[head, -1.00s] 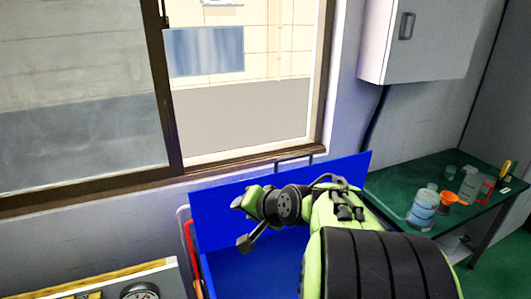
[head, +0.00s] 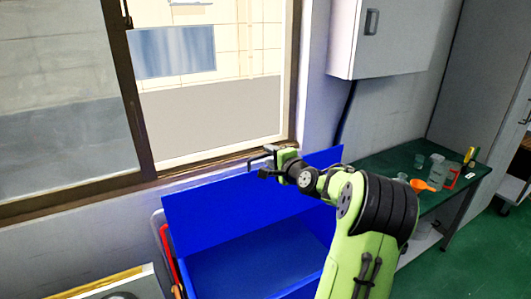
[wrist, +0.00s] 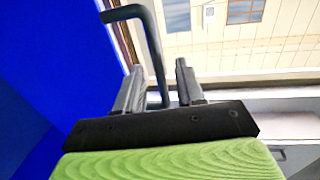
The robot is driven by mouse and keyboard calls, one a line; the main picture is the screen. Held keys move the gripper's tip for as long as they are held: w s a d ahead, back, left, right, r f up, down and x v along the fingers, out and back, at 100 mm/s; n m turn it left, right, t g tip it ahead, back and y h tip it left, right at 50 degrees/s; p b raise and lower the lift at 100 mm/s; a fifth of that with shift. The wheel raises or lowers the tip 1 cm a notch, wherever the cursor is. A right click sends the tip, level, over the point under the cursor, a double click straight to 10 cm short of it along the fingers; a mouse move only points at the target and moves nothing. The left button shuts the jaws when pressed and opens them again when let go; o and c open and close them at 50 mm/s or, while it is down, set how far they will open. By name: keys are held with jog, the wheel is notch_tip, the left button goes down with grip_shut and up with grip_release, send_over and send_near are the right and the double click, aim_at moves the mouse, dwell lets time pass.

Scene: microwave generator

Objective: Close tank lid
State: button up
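The tank is a blue box (head: 245,268), open at the top, below the window in the head view. Its flat blue lid (head: 205,218) stands raised at the back, tilted up near the wall, and fills the left of the wrist view (wrist: 75,50). A dark bar handle (head: 262,156) sticks up from the lid's upper edge. My gripper (head: 273,162) is at that handle, on the lid's top edge. In the wrist view, the handle (wrist: 153,50) runs between the two separated fingers of my gripper (wrist: 160,82). A gap shows to the right of the bar.
A window (head: 215,80) and wall are close behind the lid. A green table (head: 455,180) with an orange funnel (head: 424,185) and beakers stands at the right, under a white cabinet (head: 355,40). A red and white object (head: 168,250) is left of the tank.

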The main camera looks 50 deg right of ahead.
jog(key=x, duration=0.4)
jog(key=shift+s, duration=0.1)
grip_shut()
